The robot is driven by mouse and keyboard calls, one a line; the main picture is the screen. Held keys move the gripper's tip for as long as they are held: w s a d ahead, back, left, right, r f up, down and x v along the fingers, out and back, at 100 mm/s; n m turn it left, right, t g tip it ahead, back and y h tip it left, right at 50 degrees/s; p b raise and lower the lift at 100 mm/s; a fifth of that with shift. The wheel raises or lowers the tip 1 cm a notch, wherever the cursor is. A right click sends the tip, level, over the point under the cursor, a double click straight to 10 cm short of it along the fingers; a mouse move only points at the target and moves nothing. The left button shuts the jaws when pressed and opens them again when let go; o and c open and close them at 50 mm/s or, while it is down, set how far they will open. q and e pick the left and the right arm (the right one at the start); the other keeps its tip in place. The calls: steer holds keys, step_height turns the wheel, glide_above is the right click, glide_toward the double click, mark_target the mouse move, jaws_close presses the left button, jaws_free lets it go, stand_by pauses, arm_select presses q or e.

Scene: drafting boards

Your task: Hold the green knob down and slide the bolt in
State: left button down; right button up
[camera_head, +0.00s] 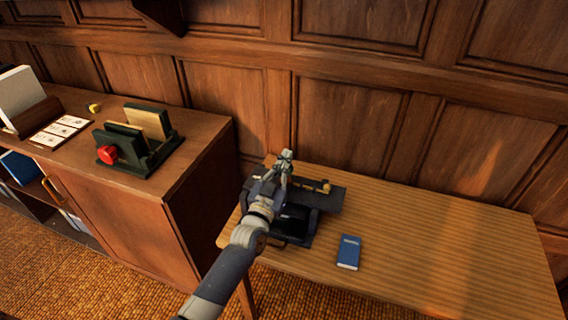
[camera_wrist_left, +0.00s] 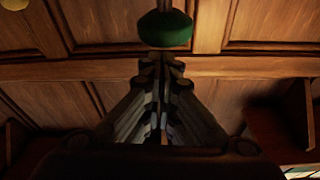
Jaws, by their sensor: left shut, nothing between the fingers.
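My left gripper (camera_head: 286,158) is shut and empty, above a dark box-like fixture (camera_head: 334,198) on the wooden table. In the left wrist view the green knob (camera_wrist_left: 165,29) sits on a thin stem, just past the shut fingertips (camera_wrist_left: 162,62). I cannot tell whether the fingers touch it. In the head view the knob is hidden by my gripper and arm. A small brass-coloured piece (camera_head: 326,186) shows on the fixture, right of the gripper; it may belong to the bolt. The rest of the bolt cannot be made out. My right gripper is not in view.
A blue booklet (camera_head: 348,252) lies on the table right of the fixture. The table's right side is clear. A wooden cabinet (camera_head: 204,160) on the left holds a dark rack (camera_head: 150,160), a red round object (camera_head: 107,155) and cards (camera_head: 60,131). A panelled wall stands behind.

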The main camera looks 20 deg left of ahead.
arm_select(q)
steer(key=shift+s+a+f, duration=0.1)
steer(key=shift+f, duration=0.45)
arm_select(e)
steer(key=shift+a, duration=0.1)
